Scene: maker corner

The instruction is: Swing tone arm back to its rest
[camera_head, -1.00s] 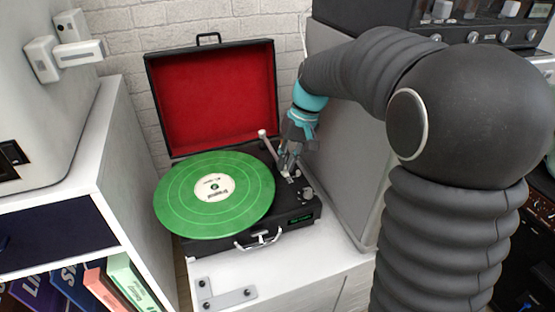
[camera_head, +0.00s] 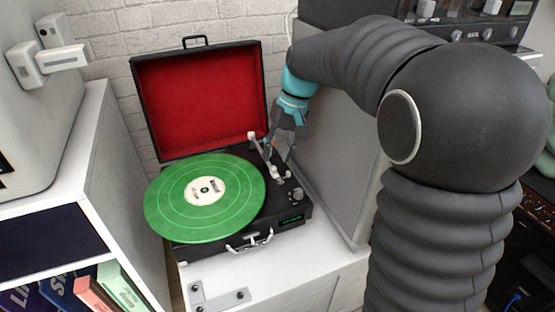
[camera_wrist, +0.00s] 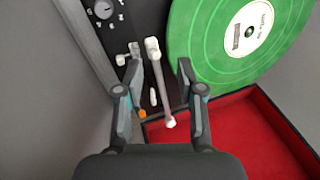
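The record player (camera_head: 230,238) is an open black case with a red-lined lid (camera_head: 200,105). A green record (camera_head: 168,213) with a white label lies on it. The tone arm (camera_wrist: 160,85) is a thin light rod with white ends, beside the record's edge; it also shows in the head view (camera_head: 260,150). My gripper (camera_wrist: 160,68) is open, its fingers on either side of the tone arm in the wrist view, with gaps to both. Contact and exact height cannot be told. In the head view my gripper (camera_head: 278,155) is over the deck's right side, partly hiding the tone arm.
A knob (camera_head: 297,194) sits at the deck's right front. A small orange-tipped part (camera_wrist: 142,113) is near my left finger in the wrist view. A grey cabinet side (camera_head: 335,150) stands close on the right. A white shelf (camera_head: 85,150) is on the left.

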